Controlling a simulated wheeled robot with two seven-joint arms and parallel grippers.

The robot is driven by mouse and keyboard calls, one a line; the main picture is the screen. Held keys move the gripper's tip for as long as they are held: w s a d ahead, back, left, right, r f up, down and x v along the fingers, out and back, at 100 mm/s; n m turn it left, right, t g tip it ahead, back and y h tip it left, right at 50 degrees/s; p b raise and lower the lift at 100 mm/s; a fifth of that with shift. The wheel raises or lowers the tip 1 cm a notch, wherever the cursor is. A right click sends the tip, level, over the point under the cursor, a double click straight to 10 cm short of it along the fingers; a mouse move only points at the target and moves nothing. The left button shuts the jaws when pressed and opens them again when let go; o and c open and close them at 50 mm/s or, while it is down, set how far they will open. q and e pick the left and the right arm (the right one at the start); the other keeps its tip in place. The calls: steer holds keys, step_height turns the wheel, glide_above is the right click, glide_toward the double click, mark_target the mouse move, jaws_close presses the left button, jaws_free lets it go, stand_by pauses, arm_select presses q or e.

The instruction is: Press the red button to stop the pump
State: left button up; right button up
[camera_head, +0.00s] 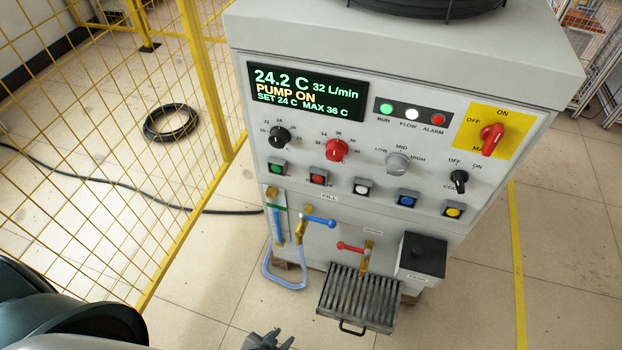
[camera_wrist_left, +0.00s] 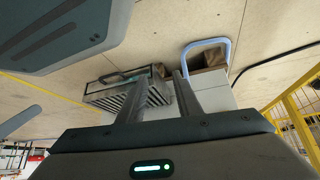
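The red button (camera_head: 318,179) is a small square push button on the front panel of the grey machine (camera_head: 345,215). It sits in a row between a green button (camera_head: 277,168) and a white button (camera_head: 362,187). The display (camera_head: 307,93) reads PUMP ON. My left gripper (camera_head: 268,341) shows at the bottom edge of the head view, low in front of the machine and well apart from the red button. In the left wrist view its two fingers (camera_wrist_left: 160,80) stand apart with nothing between them. The red button does not show there. My right gripper is not in view.
A slatted drip tray (camera_head: 355,300), a dark box (camera_head: 422,256), a clear hose (camera_head: 285,283) and valves with blue (camera_head: 320,221) and red (camera_head: 350,247) handles project from the machine's lower front. A yellow mesh fence (camera_head: 100,130) stands left. Floor before the machine is open.

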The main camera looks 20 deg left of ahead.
arm_select(q)
steer(key=shift+w+d, duration=0.1)
steer(key=shift+d, duration=0.1)
steer(key=shift+c, duration=0.7)
jaws_close()
steer(key=shift+a, duration=0.35)
steer(key=shift+d, duration=0.15)
steer(key=shift+d, duration=0.15)
